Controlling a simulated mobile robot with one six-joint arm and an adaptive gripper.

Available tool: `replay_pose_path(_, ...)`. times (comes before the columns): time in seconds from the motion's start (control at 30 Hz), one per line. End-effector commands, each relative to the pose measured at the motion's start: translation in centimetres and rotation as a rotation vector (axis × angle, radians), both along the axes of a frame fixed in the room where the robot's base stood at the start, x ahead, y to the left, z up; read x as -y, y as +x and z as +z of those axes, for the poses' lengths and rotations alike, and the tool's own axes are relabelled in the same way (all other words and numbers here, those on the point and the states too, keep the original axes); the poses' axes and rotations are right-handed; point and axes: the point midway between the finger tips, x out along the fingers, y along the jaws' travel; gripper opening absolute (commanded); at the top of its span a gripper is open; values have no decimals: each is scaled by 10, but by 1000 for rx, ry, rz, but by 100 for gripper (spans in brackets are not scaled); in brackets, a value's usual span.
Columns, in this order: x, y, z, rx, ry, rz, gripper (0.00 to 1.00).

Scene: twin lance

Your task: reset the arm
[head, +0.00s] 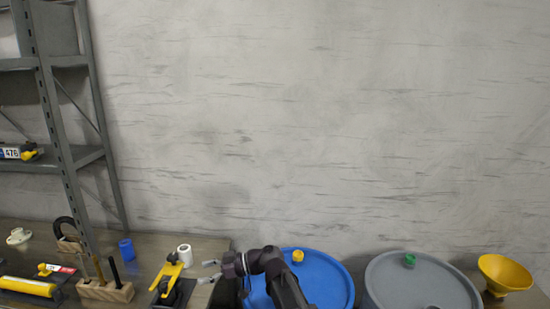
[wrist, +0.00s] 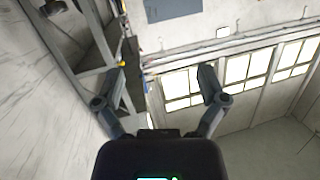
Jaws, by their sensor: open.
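My gripper (head: 209,271) is at the bottom middle of the head view, pointing left, with its two fingers apart and nothing between them. It is close to the right end of the wooden bench, near a yellow and black tool (head: 168,278). The wrist view shows my gripper (wrist: 160,82) with both fingers spread wide. Between them are only the far wall and windows (wrist: 236,72). My arm runs from the gripper down to the bottom edge of the head view, in front of a blue drum (head: 325,280).
A grey drum (head: 420,285) and a yellow funnel (head: 505,274) are at right. The bench (head: 215,245) holds a white roll (head: 184,255), a blue cup (head: 126,249), a wooden block (head: 105,291) and a yellow cylinder (head: 27,286). A metal shelf (head: 60,140) stands at left. The wall above is bare.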

Motion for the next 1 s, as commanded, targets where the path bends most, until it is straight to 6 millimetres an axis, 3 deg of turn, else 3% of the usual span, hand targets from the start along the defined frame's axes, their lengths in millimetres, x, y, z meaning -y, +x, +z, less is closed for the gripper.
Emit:
replay_pose_path(0.23, 36, -6, -31, -124, -190, -63, 91)
replay_pose_path(0.37, 70, -11, -57, -234, -347, -141, 91)
replay_pose_path(0.7, 178, -28, -116, -540, -755, -466, 91)
replay_pose_path(1.0, 276, -51, -145, -766, -1030, -849, 91)
